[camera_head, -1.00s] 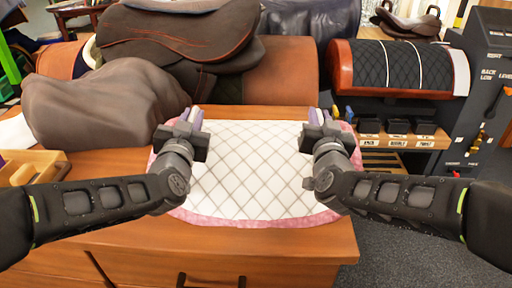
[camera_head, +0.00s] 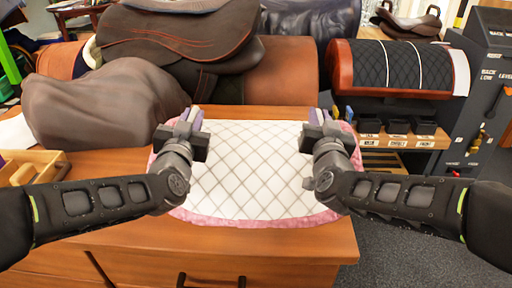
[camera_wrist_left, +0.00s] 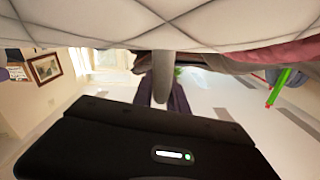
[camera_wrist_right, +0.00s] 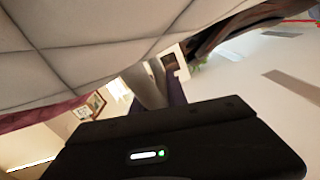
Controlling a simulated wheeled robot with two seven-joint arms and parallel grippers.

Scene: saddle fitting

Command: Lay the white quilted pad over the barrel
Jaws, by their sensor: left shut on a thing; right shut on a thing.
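The white quilted pad (camera_head: 250,170) with a pink border is spread flat between my grippers in the head view, over the front wooden top. My left gripper (camera_head: 193,116) is shut on its left far part, and my right gripper (camera_head: 319,116) on its right far part. The left wrist view shows a pinched fold (camera_wrist_left: 162,75) between the fingers; the right wrist view shows another (camera_wrist_right: 146,85). I cannot tell how much of the pad touches the wood. A bare brown rounded barrel (camera_head: 283,72) stands behind the pad, its left part hidden by a saddle.
A dark saddle (camera_head: 180,40) and a brown covered heap (camera_head: 100,100) stand at the left back. A second barrel with a black quilted cover (camera_head: 385,65) stands at the right above a tool shelf (camera_head: 400,138). A wooden tray (camera_head: 40,165) lies at the left.

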